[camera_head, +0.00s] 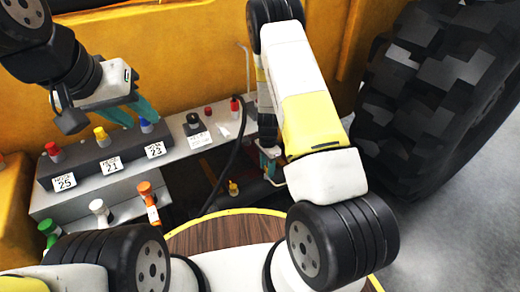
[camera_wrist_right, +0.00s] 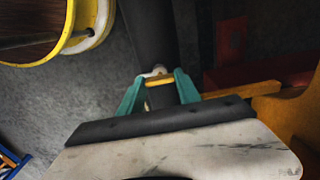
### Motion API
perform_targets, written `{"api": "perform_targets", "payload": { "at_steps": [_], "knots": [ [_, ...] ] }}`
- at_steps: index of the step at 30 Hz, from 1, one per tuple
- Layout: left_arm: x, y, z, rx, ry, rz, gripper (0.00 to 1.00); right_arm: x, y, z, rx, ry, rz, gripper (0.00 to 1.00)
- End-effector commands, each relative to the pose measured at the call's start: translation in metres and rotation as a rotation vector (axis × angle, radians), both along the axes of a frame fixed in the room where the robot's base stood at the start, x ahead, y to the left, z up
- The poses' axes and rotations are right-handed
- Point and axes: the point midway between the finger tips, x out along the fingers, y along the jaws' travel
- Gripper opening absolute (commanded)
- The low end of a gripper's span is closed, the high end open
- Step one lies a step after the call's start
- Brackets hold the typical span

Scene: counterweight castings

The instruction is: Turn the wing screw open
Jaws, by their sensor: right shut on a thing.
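My right gripper (camera_wrist_right: 159,92) is shut in the right wrist view, its teal fingers on either side of a small yellow bar with a metal end, which looks like the wing screw (camera_wrist_right: 159,80). In the head view the right gripper (camera_head: 269,160) reaches down beside the orange machine wall, and my arm and the shadow hide most of what it holds. The screw's turn angle cannot be told. My left gripper (camera_head: 129,113) has its teal fingers apart and empty, above the labelled block, close to the blue-topped knob (camera_head: 146,125).
A dark block (camera_head: 107,153) with labels 25, 21 and 23 carries red, yellow and blue knobs. Green, white and orange-topped pieces (camera_head: 98,206) stand in front. A black hose (camera_head: 229,160) runs near my right gripper. A large tyre (camera_head: 440,95) stands at the right.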

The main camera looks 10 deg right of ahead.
Motion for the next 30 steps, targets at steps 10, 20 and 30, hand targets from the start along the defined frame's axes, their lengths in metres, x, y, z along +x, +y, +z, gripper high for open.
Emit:
{"api": "perform_targets", "payload": {
  "at_steps": [10, 20, 30],
  "knots": [
    [0.0, 0.0, 0.0, 0.0, 0.0, 0.0, 0.36, 0.0004, 0.0006, 0.0004, 0.001, -0.001, 0.135, 0.0],
    [0.0, 0.0, 0.0, 0.0, 0.0, 0.0, 0.36, 0.0004, 0.0005, 0.0004, 0.001, -0.001, 0.427, 0.0],
    [0.0, 0.0, 0.0, 0.0, 0.0, 0.0, 0.36, 0.0003, 0.0002, 0.0004, 0.0, -0.001, 0.751, 0.0]
  ]
}}
